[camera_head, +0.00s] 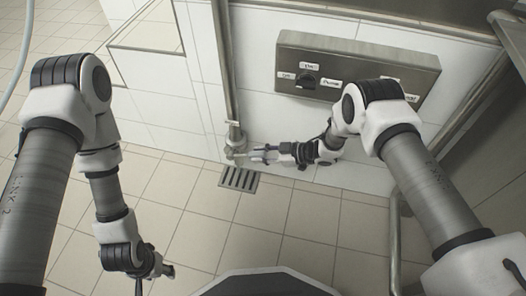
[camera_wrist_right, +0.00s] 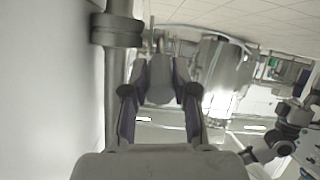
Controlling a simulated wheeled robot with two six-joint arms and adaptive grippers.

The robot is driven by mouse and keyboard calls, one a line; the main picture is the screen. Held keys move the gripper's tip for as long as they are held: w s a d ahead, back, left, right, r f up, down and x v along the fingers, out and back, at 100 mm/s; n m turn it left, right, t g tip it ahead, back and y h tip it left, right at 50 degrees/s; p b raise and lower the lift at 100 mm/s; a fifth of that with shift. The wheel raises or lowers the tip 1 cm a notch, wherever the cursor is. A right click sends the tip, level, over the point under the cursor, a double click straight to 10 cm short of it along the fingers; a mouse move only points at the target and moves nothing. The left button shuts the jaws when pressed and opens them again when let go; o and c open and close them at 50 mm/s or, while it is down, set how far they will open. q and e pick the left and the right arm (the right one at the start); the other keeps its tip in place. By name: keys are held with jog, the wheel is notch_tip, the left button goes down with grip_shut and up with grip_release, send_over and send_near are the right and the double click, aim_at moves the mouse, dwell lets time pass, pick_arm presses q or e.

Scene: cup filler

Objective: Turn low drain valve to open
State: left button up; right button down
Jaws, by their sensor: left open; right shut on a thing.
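The low drain valve (camera_head: 235,141) sits at the foot of the vertical metal pipe by the tiled wall, just above the floor drain. My right gripper (camera_head: 258,154) reaches it from the right, low along the wall. In the right wrist view its two dark fingers (camera_wrist_right: 160,105) are on either side of a grey valve handle (camera_wrist_right: 160,82) and shut on it. How far the handle is turned cannot be made out. My left gripper (camera_head: 163,270) hangs over the floor at the lower left, away from the valve, open and empty.
A metal control box (camera_head: 358,66) with a dark knob and labels is fixed to the wall, partly behind my right arm. A floor grate (camera_head: 239,179) lies below the valve. A metal rail (camera_head: 394,235) runs at the right. The tiled floor in the middle is clear.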

jog(key=shift+w+a+r+g+h+p, duration=0.2)
jog(key=shift+a+r+h+p, duration=0.1)
jog(key=shift+r+h+p, duration=0.3)
jog(key=shift+w+a+r+g+h+p, duration=0.1)
jog(key=shift+a+r+g+h+p, duration=0.15)
jog(key=shift+r+h+p, duration=0.3)
jog(key=c, duration=0.9)
grip_release()
jog(key=shift+a, duration=0.1)
jog(key=shift+s, duration=0.1)
jog(key=v, duration=0.7)
